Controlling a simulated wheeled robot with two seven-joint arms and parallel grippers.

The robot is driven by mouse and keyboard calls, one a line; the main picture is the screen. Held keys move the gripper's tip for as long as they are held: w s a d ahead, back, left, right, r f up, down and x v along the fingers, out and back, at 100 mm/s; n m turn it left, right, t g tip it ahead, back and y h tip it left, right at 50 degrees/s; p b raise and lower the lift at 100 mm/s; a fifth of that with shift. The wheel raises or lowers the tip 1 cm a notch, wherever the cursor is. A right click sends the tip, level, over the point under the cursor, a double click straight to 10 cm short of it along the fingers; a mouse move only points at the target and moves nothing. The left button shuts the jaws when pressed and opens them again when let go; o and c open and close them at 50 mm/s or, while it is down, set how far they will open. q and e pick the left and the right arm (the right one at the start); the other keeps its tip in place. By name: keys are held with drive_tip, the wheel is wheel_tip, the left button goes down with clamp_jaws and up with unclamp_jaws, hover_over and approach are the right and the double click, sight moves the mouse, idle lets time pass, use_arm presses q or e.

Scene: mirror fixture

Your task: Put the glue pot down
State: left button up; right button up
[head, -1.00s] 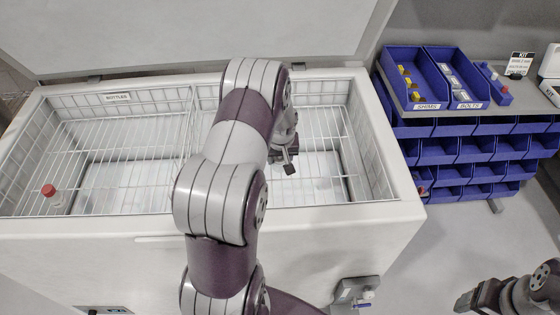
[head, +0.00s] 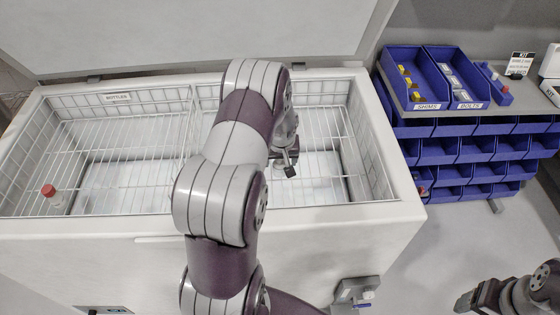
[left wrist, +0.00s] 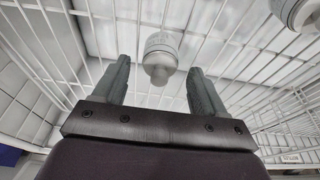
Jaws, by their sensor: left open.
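My left gripper (head: 288,164) reaches down into the right-hand wire basket of the white chest; my own arm hides part of it. In the left wrist view its two grey fingers (left wrist: 158,66) stand apart, open. A pale grey-white pot (left wrist: 160,48) with a rounded end, probably the glue pot, shows between and beyond the fingertips, with clear gaps on both sides. I cannot tell what it rests on. In the head view I cannot make it out clearly. My right gripper (head: 466,301) is at the lower right edge, dark and small; its jaws cannot be made out.
Another pale container (left wrist: 297,12) is at the wrist view's top right. A red-capped bottle (head: 49,192) stands in the left basket. The chest's rim (head: 405,207) and wire divider (head: 190,125) border the baskets. Blue bins (head: 415,80) stand at right.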

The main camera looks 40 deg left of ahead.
use_arm(q)
drive_tip(key=v, duration=1)
drive_tip(key=s+d+r+m+h, duration=0.2)
drive_tip(key=s+d+r+m, duration=0.2)
drive_tip(key=s+d+m, duration=0.4)
drive_tip(key=s+d, duration=0.6)
drive_tip(key=d, duration=0.4)
drive_tip(key=shift+s+r+g+p, duration=0.15)
drive_tip(key=shift+s+g+p, duration=0.1)
drive_tip(key=shift+g+p, duration=0.15)
drive_tip(key=shift+d, duration=0.1)
drive_tip(key=shift+c, duration=0.3)
